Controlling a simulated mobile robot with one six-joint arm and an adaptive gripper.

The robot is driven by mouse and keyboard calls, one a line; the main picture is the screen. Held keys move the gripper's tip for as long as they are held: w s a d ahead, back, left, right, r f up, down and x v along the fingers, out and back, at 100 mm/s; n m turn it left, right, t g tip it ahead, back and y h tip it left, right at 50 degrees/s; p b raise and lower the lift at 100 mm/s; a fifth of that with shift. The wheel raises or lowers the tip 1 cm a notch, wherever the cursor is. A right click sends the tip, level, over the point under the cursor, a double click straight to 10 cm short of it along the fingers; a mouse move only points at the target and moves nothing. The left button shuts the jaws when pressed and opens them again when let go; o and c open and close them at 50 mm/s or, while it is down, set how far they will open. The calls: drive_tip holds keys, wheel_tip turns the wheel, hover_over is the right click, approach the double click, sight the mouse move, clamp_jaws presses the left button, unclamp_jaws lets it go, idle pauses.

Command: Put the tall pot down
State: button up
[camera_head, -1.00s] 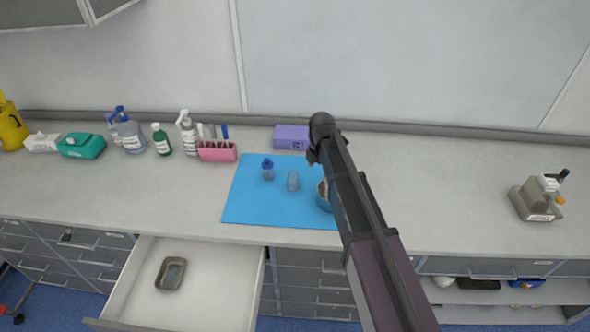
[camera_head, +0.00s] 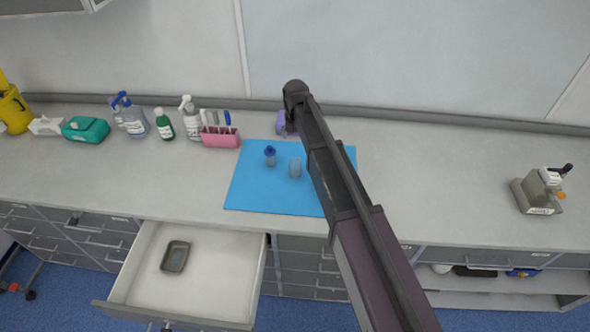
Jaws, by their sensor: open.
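A small clear pot (camera_head: 295,168) stands upright on the blue mat (camera_head: 258,192). A second clear pot with a blue top (camera_head: 270,156) stands just to its left. I cannot tell for sure which one is the tall pot. My gripper (camera_head: 291,129) is small in view, at the far end of my arm, behind the pots and in front of the purple box (camera_head: 283,121). It is open and apart from both pots, and I see nothing held in it. My arm hides the right part of the mat and most of the box.
A pink rack (camera_head: 220,137), bottles (camera_head: 191,120) and a teal pack (camera_head: 86,130) line the back left. An open drawer (camera_head: 215,276) with a grey tray (camera_head: 176,256) juts out below. A grey device (camera_head: 538,192) stands far right. The right-hand counter is mostly clear.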

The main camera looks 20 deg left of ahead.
drive_tip(key=b, duration=0.8)
hover_over(295, 165)
drive_tip(key=s+d, duration=0.1)
drive_tip(key=s, duration=0.1)
drive_tip(key=shift+f, duration=4.2)
drive_tip(key=shift+w+a+f+b, duration=0.1)
drive_tip(key=shift+f+b, duration=2.5)
drive_tip(key=shift+b, duration=0.1)
drive_tip(key=c, duration=1.3)
drive_tip(key=shift+r, duration=0.15)
